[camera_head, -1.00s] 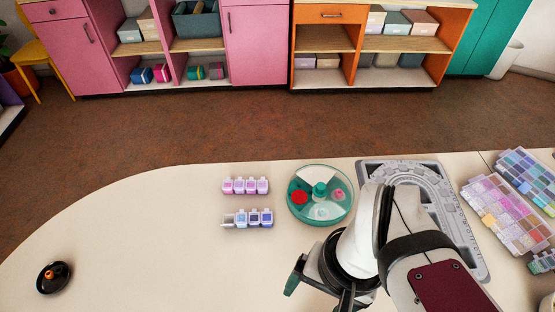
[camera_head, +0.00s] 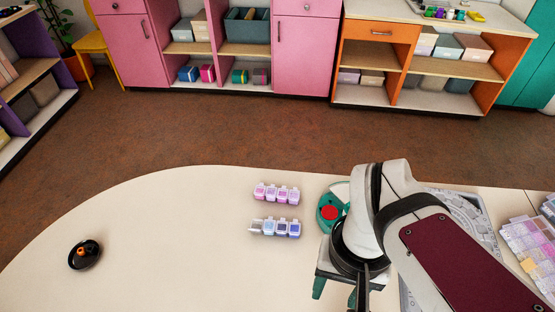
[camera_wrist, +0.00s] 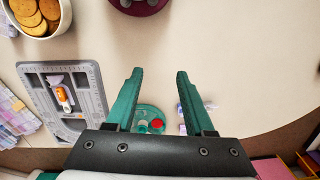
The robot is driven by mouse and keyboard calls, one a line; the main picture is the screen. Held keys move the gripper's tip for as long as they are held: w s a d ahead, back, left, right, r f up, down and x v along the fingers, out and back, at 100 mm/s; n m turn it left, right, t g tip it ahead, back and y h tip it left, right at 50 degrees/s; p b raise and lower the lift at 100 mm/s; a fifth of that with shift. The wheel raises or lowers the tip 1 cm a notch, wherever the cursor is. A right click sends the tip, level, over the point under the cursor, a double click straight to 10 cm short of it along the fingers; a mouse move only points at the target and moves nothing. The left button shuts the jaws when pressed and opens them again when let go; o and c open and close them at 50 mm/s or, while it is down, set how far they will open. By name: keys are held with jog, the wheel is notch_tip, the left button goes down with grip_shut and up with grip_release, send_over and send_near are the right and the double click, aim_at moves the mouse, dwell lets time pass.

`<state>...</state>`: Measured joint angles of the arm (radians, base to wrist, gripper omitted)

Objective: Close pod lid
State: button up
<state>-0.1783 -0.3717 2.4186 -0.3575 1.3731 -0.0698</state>
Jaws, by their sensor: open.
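Two rows of small clear pods lie on the table in the head view: a pink-purple row (camera_head: 276,194) behind and a blue-grey row (camera_head: 275,228) in front. The leftmost pod (camera_head: 256,226) of the front row looks paler than the others, and its lid seems to stand open, though it is small. My gripper (camera_head: 336,292) is to the right of the rows and nearer the front edge, above the table. In the wrist view its teal fingers (camera_wrist: 158,74) are spread with nothing between the tips. The pods (camera_wrist: 183,110) show there beside the right finger, partly hidden.
A round teal tray (camera_head: 328,212) with a red part stands right of the pods, partly behind my arm. A grey bead board (camera_wrist: 92,90) and bead boxes (camera_head: 530,245) lie farther right. A black dish (camera_head: 85,254) sits at left. The table between is clear.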

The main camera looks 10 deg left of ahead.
jog(key=w+a+n, duration=0.1)
jog(key=w+n, duration=0.1)
jog(key=w+a+n+h, duration=0.1)
jog(key=n, duration=0.1)
jog(key=w+a+n+h, duration=0.1)
jog(key=w, duration=0.1)
jog(key=shift+w+a+f+n, duration=0.25)
jog(key=shift+w+a+n, duration=0.05)
jog(key=shift+w+n, duration=0.1)
jog(key=shift+c, duration=1)
jog(key=w+a+f+n+t+h, duration=0.25)
jog(key=a+n, duration=0.35)
jog(key=a, duration=0.3)
jog(key=w+a+f+n+t+h, duration=0.1)
jog(key=w+a+f+n+t, duration=0.25)
jog(key=a+n, duration=0.5)
jog(key=shift+m+g+y, duration=0.3)
jog(key=shift+m+y, duration=0.05)
jog(key=shift+m, duration=0.5)
jog(key=x, duration=1)
jog(key=w+a+x, duration=0.1)
jog(key=x, duration=0.4)
jog(key=shift+a, duration=0.1)
grip_shut()
